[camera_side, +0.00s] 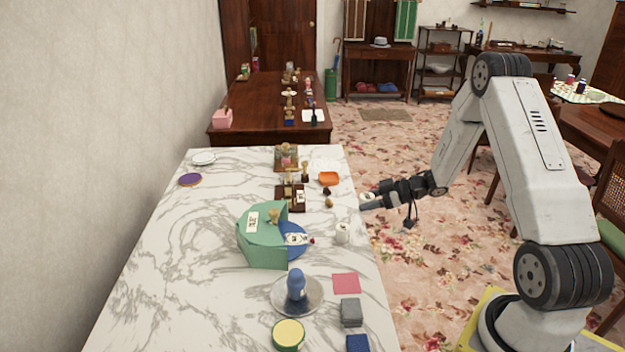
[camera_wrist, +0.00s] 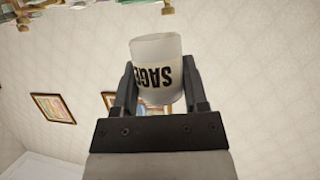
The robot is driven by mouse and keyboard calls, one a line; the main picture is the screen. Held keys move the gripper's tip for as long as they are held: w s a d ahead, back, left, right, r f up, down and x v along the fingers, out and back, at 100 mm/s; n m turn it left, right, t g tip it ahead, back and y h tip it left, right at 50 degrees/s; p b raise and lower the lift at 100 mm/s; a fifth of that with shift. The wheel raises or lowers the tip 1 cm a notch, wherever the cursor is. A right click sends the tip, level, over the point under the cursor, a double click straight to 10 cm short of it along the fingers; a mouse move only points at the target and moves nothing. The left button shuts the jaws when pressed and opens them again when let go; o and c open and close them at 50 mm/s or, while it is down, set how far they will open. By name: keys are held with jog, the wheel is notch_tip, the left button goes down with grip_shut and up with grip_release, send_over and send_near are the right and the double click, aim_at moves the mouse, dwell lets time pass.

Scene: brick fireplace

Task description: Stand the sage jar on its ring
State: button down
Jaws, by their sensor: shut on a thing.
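The sage jar (camera_wrist: 155,52) is a whitish cylinder with a black SAGE label, which reads upside down in the wrist view. My gripper (camera_wrist: 159,84) is shut on it, one finger on each side. In the side view my gripper (camera_side: 366,202) reaches in from the right, at the right edge of the marble table (camera_side: 215,270). The held jar (camera_side: 366,196) shows there as a small pale shape at the fingertips. I cannot make out the jar's ring in either view.
A green box (camera_side: 263,245), a blue bottle (camera_side: 296,285) on a silver plate (camera_side: 276,303), an orange dish (camera_side: 328,179) and a pink square (camera_side: 346,283) are nearby. The table's left side is mostly clear.

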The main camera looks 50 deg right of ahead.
dwell(0.3)
jog(key=w+a+r+m+t+h, duration=0.1)
jog(key=w+a+r+m+h, duration=0.2)
jog(key=w+a+r, duration=0.35)
jog(key=s+a+m+t+h, duration=0.1)
jog(key=a+m+h, duration=0.3)
jog(key=a, duration=1)
jog(key=shift+a+r+h, duration=0.2)
jog(key=shift+r+h, duration=0.15)
jog(key=shift+h, duration=0.05)
jog(key=w+d+f+n+y, duration=0.2)
jog(key=d+n+y, duration=0.2)
jog(key=d, duration=0.7)
jog(key=s+d+f+n+y, duration=0.1)
jog(key=s+d, duration=0.1)
jog(key=d, duration=0.1)
jog(key=s+d+f+g+y, duration=0.1)
jog(key=s+d+f, duration=0.1)
jog(key=d, duration=0.1)
jog(key=s+d+f+n+y, duration=0.1)
jog(key=s+d, duration=0.1)
jog(key=d, duration=0.1)
jog(key=shift+s+d+f+n+g, duration=0.1)
jog(key=shift+s+f+n+g, duration=0.2)
jog(key=shift+f+g, duration=0.1)
jog(key=shift+s+d+f+y, duration=0.2)
jog(key=shift+s+d+y, duration=0.2)
jog(key=shift+s, duration=0.05)
